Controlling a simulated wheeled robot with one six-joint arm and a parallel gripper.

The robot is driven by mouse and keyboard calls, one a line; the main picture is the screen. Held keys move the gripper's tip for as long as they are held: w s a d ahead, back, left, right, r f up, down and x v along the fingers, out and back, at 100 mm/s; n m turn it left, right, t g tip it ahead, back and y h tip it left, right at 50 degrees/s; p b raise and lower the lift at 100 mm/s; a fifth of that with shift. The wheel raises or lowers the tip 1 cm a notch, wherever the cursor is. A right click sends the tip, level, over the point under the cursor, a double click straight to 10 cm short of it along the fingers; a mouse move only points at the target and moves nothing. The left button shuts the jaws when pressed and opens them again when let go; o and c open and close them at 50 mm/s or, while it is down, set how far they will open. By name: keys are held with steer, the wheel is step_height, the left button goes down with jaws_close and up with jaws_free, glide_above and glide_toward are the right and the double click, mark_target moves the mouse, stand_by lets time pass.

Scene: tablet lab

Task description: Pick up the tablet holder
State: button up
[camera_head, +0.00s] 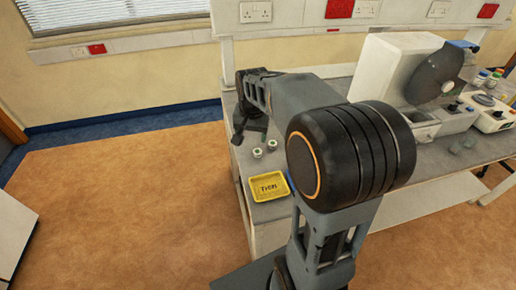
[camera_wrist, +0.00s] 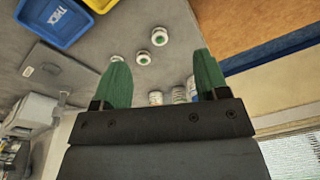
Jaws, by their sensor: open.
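I cannot tell for certain which thing is the tablet holder. Two small white round containers with dark greenish tops, a nearer one (camera_head: 257,153) and a farther one (camera_head: 272,145), stand on the bench's left end. In the wrist view they show as one container (camera_wrist: 159,37) and another (camera_wrist: 143,58), beyond my fingertips. My gripper (camera_wrist: 161,72) has two green fingers spread wide apart with nothing held between them. Several pale bottles or jars (camera_wrist: 178,95) show behind the fingers, partly hidden by the gripper body. In the head view my gripper is dark and unclear near the bench's left edge.
A yellow labelled tray (camera_head: 268,187) lies at the bench's front left corner. A blue labelled tray (camera_wrist: 55,20) shows in the wrist view. A white machine with a dark disc (camera_head: 437,75) and a small device (camera_head: 490,112) stand to the right. Open floor lies left of the bench.

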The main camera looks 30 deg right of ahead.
steer(key=w+d+f+m+g+p, duration=0.1)
steer(key=w+d+f+m+p, duration=0.1)
steer(key=w+d+m, duration=0.4)
steer(key=n, duration=0.2)
glide_above(257, 150)
step_height(257, 150, down, 8)
steer(key=shift+s+d+r, duration=0.1)
steer(key=shift+f+p, duration=1.2)
steer(key=shift+f, duration=2.2)
steer(key=c, duration=1)
steer(key=shift+r, duration=0.1)
